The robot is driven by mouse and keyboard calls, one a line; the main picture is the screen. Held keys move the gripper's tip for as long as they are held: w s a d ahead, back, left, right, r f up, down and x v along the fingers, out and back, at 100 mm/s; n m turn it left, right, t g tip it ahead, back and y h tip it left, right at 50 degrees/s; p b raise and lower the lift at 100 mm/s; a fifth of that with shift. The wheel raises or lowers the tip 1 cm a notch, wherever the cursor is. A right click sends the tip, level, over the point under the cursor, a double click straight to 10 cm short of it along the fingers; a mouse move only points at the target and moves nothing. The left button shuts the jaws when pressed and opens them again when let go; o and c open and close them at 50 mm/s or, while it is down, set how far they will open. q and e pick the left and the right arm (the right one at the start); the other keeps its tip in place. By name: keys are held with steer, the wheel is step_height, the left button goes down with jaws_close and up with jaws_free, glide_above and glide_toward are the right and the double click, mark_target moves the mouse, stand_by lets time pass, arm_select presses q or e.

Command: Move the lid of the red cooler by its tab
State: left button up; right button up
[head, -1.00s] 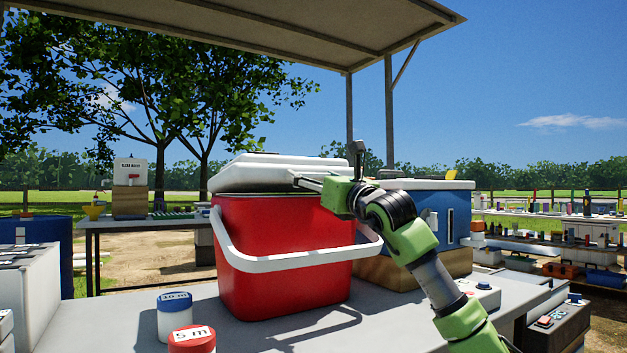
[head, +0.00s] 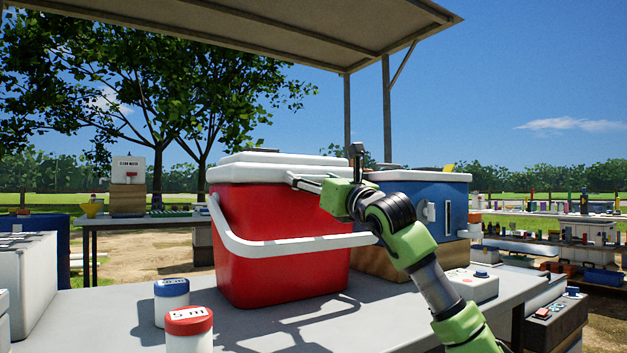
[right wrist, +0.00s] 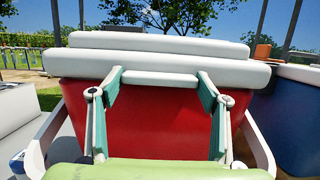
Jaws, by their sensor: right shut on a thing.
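The red cooler (head: 280,275) stands upright on the grey table with its white carry handle (head: 285,247) hanging across the front. Its white lid (head: 250,172) lies across the top, looking nearly level; whether it is fully seated I cannot tell. The lid also shows in the right wrist view (right wrist: 170,46). My right gripper (head: 292,179) is at the lid's front edge. In the right wrist view its two fingers (right wrist: 160,82) are shut on the ends of the white tab (right wrist: 160,78), in front of the red wall. My left gripper is not in view.
A blue cooler (head: 425,205) on a wooden block stands close to the right. Two jars, blue-capped (head: 171,302) and red-capped (head: 189,330), stand at the front left of the table. A white box (head: 478,284) lies at the right. The table's front middle is clear.

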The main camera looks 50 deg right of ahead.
steer(key=o, duration=1.4)
steer(key=shift+w+a+f, duration=0.1)
steer(key=shift+w+f, duration=0.25)
steer(key=shift+f, duration=0.3)
steer(key=shift+o, duration=1.1)
steer(key=shift+w+f, duration=0.1)
steer(key=shift+s+r, duration=0.2)
steer(key=shift+r, duration=0.1)
steer(key=v, duration=1.2)
